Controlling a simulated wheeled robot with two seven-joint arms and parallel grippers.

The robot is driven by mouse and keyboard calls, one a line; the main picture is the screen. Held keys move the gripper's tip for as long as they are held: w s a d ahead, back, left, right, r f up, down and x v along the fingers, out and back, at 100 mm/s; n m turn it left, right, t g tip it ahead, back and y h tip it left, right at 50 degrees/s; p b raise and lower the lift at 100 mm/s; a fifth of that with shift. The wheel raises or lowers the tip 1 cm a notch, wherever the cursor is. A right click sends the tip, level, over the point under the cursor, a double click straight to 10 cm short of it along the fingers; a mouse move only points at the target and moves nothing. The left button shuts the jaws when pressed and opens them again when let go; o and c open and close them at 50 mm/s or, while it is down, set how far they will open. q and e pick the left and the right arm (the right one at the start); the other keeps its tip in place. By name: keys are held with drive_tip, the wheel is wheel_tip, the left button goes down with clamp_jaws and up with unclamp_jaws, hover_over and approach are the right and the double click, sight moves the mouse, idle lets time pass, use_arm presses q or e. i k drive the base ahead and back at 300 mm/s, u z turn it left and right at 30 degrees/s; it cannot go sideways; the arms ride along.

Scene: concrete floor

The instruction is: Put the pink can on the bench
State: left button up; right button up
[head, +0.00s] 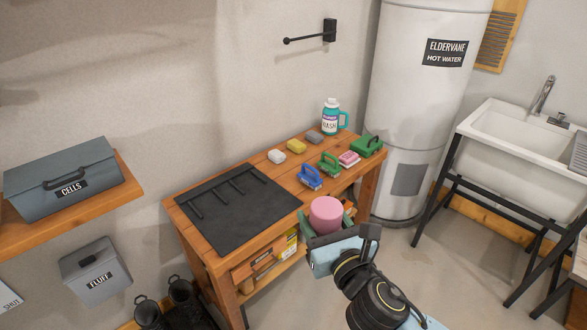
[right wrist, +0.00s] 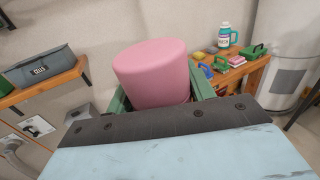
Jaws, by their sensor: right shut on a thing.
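The pink can (head: 326,214) is held in my right gripper (head: 326,222), between its green fingers. In the right wrist view the pink can (right wrist: 152,72) fills the space between the fingers and looks slightly tilted there. The wooden bench (head: 284,186) stands against the wall. In the head view the can overlaps the bench's front edge; its height above the top is hard to tell. My left gripper is not in view.
A black mat (head: 238,212) covers the bench's left part. Brushes, sponges and a teal jug (head: 331,120) stand on its right part. A bare strip lies between them. A water heater (head: 416,100) and sink (head: 520,135) stand right. A shelf with a grey box (head: 63,177) is left.

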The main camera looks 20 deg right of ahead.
sight(329, 148)
drive_tip(key=z, duration=2)
drive_tip(key=i, duration=3.45)
drive_tip(key=u, duration=3.9)
drive_tip(key=i, duration=0.55)
